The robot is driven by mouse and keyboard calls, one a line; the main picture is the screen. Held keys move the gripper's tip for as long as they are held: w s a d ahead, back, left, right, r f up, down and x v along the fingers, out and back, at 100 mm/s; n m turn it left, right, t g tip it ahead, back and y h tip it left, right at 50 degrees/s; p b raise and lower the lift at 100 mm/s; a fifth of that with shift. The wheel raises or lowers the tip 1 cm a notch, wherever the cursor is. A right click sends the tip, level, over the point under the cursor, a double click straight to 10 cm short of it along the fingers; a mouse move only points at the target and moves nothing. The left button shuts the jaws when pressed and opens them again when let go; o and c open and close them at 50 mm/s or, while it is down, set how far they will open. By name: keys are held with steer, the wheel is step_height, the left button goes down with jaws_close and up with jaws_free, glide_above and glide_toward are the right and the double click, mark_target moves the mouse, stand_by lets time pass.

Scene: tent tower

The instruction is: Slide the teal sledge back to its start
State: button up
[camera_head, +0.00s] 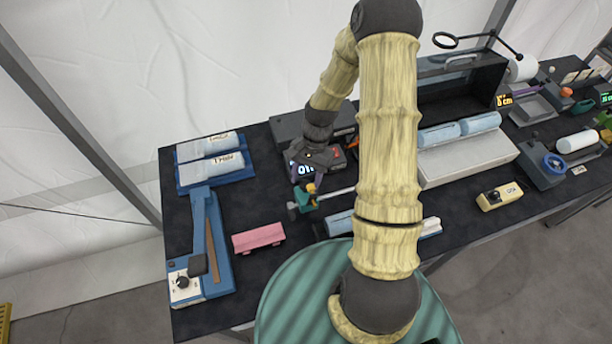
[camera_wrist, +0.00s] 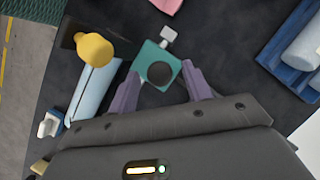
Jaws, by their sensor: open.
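The teal sledge (camera_head: 303,199) is at the left end of a pale rail (camera_head: 336,193), near the middle of the table. In the wrist view the teal sledge (camera_wrist: 150,58) has a dark round spot on its top and a small grey block beside it. A yellow knob (camera_wrist: 95,48) stands close by. My gripper (camera_head: 309,184) is over the sledge. In the wrist view my gripper (camera_wrist: 161,75) is open, with one purple finger on each side of the sledge's near part. I cannot tell whether the fingers touch it.
A pink block (camera_head: 258,238) lies left of the sledge. A blue device with a lever (camera_head: 214,245) stands at the far left, with labelled rolls (camera_head: 213,167) behind it.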

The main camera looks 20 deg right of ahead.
steer(key=shift+f, duration=0.15)
steer(key=shift+c, duration=0.4)
jaws_close()
steer(key=shift+d, duration=0.15)
